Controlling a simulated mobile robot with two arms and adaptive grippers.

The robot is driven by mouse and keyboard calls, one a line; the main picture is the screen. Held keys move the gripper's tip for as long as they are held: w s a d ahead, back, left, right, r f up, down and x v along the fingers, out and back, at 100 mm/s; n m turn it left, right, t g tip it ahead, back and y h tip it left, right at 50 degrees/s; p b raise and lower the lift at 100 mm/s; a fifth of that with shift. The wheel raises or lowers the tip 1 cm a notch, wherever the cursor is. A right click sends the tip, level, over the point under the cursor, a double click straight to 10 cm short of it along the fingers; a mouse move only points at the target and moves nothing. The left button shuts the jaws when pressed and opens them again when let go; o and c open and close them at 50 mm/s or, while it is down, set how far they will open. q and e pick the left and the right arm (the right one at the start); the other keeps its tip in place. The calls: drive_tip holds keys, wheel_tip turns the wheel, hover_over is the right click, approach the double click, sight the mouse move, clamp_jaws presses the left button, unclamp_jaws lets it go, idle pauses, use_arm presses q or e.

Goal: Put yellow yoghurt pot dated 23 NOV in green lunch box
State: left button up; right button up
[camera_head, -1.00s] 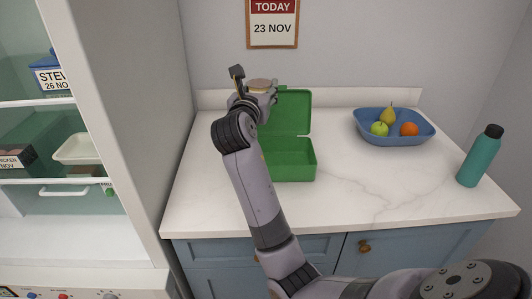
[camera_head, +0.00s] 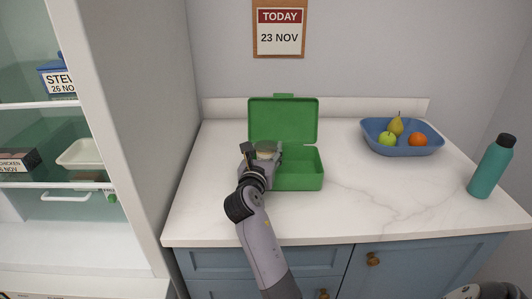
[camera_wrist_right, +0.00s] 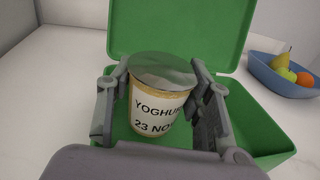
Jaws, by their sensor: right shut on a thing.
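The yoghurt pot (camera_wrist_right: 160,98) has a yellow rim band, a grey lid and a white label reading "YOGHUR…" and "23 NO…" in the right wrist view. My right gripper (camera_head: 263,154) is shut on it, with one finger on each side, and holds it upright. The pot also shows in the head view (camera_head: 267,150). The green lunch box (camera_head: 299,184) stands open on the counter, its lid raised at the back. The pot is over the left part of the box; I cannot tell whether it touches the floor of the box. My left gripper is not in view.
A blue bowl (camera_head: 402,148) with a pear, a green apple and an orange stands at the right. A teal bottle (camera_head: 491,170) is near the right edge. The open fridge (camera_head: 117,150) is at the left. A wall sign (camera_head: 279,28) reads "TODAY 23 NOV".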

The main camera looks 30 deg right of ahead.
drive_tip(key=shift+f, duration=0.5)
